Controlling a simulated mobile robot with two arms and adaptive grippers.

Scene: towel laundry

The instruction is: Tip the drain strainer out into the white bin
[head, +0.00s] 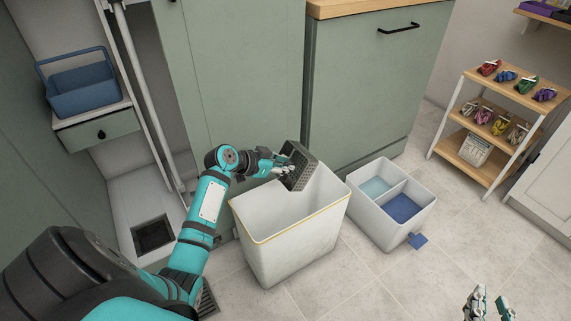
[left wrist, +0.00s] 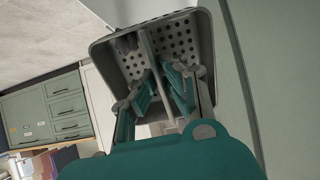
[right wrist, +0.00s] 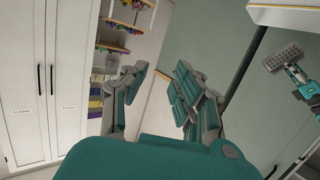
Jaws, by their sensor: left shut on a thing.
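The drain strainer (head: 299,167) is a grey perforated box. My left gripper (head: 281,163) is shut on it and holds it tilted over the back rim of the white bin (head: 292,247). In the left wrist view the strainer (left wrist: 190,38) shows its holed inside and a middle bar, with the left gripper's fingers (left wrist: 163,85) at that bar. The part of the bin's floor that shows is bare white. My right gripper (head: 489,303) is open and empty at the lower right, away from the bin; its fingers show apart in the right wrist view (right wrist: 160,85).
A divided white box (head: 392,211) with blue compartments stands right of the bin. Green cabinets (head: 372,90) stand close behind. A square floor drain opening (head: 152,234) lies at the left. A shelf rack (head: 500,115) stands at the right. The front right floor is clear.

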